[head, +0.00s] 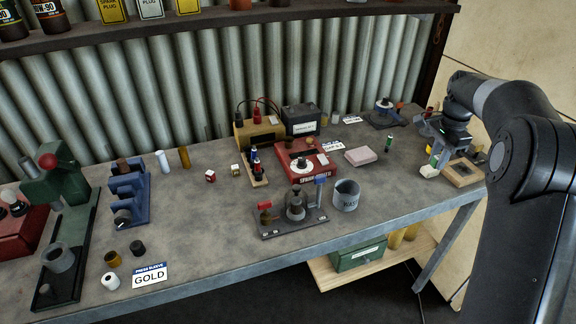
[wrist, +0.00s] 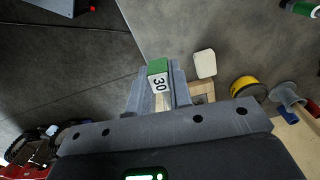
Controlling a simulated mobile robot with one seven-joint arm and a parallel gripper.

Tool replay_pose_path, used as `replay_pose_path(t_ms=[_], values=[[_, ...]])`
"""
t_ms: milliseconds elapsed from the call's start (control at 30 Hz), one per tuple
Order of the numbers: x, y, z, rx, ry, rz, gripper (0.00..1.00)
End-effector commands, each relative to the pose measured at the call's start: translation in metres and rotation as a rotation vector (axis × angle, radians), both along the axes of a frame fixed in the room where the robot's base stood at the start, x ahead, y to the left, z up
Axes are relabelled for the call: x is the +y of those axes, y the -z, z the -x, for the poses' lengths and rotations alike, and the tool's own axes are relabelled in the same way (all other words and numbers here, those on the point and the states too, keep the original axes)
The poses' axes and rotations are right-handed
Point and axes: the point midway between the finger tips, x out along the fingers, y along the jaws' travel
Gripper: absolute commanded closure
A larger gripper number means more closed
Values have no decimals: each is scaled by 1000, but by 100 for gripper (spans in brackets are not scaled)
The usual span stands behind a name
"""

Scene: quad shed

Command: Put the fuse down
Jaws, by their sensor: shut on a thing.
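The fuse (wrist: 158,75) is a small block with a green end and a white face marked 30. In the wrist view it sits between the two jaws of my gripper (wrist: 159,92), which is shut on it. In the head view my gripper (head: 434,157) is at the right end of the bench, above the bench top, beside a shallow wooden tray (head: 482,180). Part of the tray's pale wood (wrist: 207,88) shows behind the jaws in the wrist view. The fuse is small in the head view, and its exact gap to the bench is unclear.
A small white block (wrist: 205,63) lies near the tray. A pink box (head: 361,156), a grey waste cup (head: 346,196) and a red tester (head: 300,160) stand farther left.

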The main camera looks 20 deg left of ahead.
Motion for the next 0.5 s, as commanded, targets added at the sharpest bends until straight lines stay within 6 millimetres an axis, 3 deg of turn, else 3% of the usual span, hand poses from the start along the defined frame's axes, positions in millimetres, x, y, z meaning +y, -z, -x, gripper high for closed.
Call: replay_pose_path(t_ms=[33,267,500], values=[[28,1,-3,-1,-17,-1,100],[148,-1,-2,-1,-47,-1,100],[270,-1,24,1,-79,-1,100]])
